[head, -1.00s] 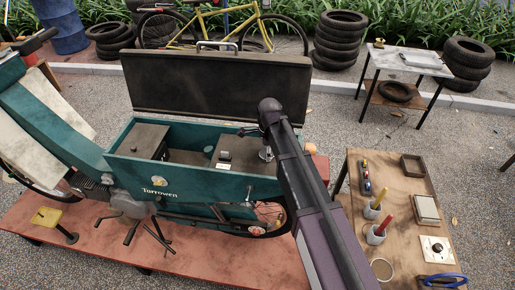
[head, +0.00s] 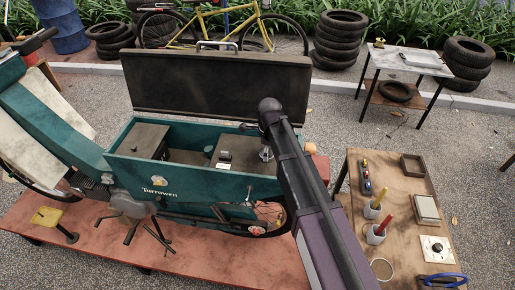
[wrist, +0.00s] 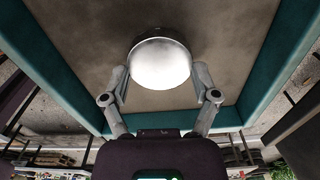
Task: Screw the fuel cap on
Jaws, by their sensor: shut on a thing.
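The fuel cap (wrist: 160,64) is a shiny silver dome in the wrist view, over the brown floor of the teal compartment. My gripper (wrist: 159,80) has one finger on each side of it and is shut on it. The cap's underside and any filler neck are hidden, so I cannot tell whether it is seated or threaded. In the head view my gripper (head: 266,152) is inside the right end of the compartment, mostly behind my arm. The cap cannot be made out there.
Teal walls (head: 190,182) surround the compartment, and its dark lid (head: 215,85) stands open behind. A dark box (head: 150,140) fills its left end. A small block with a switch (head: 225,155) stands left of my gripper. A wooden table (head: 395,205) with tools is at right.

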